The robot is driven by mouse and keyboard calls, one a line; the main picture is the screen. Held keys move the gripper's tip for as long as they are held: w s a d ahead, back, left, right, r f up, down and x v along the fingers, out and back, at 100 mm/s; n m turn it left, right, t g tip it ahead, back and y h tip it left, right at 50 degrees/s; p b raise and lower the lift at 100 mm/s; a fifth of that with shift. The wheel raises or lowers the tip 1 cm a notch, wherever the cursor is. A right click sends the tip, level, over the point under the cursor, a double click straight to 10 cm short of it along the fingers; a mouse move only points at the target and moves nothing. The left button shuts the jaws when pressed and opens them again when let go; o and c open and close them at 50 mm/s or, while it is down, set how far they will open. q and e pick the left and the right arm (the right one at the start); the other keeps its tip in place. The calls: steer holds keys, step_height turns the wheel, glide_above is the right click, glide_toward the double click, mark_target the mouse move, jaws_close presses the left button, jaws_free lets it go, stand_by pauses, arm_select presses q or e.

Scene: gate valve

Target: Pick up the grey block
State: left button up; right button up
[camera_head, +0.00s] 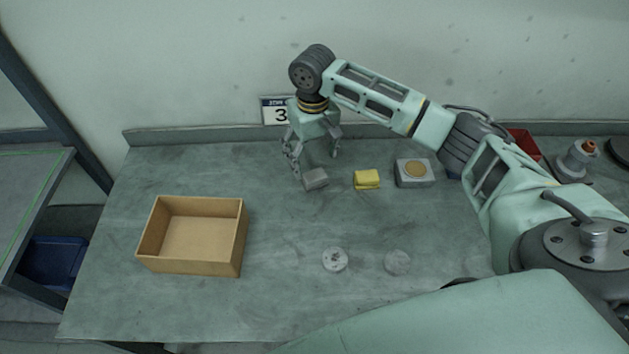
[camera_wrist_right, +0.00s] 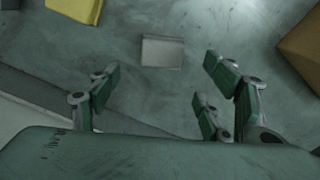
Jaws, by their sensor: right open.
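The grey block (camera_head: 315,179) lies on the grey table, left of a yellow block (camera_head: 367,179). My right gripper (camera_head: 314,163) hangs pointing down just behind and above the grey block, with its fingers spread and empty. In the right wrist view the grey block (camera_wrist_right: 162,51) lies on the table beyond the open fingers of my right gripper (camera_wrist_right: 160,90), roughly centred between them and apart from them. My left gripper does not show in either view.
An open wooden box (camera_head: 243,235) stands at the front left. Two round grey discs (camera_head: 335,259) (camera_head: 397,262) lie near the front. The wall is close behind; the table's middle is clear.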

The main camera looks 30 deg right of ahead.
mark_target(314, 175)
steer(key=shift+s+a+f+p, duration=0.1)
steer(key=shift+s+f+p, duration=0.1)
steer(key=shift+f, duration=0.2)
steer(key=shift+s+f+p, duration=0.1)
steer(key=shift+f+p, duration=0.05)
steer(key=shift+f, duration=0.25)
steer(key=f, duration=0.1)
steer(key=f+p, duration=0.1)
steer(key=f, duration=0.1)
steer(key=shift+s+f, duration=0.25)
steer(key=shift+f, duration=0.6)
steer(key=c, duration=1.5)
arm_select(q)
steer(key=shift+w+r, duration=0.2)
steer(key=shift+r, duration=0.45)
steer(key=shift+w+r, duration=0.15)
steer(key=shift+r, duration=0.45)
arm_select(e)
steer(key=shift+r, duration=0.1)
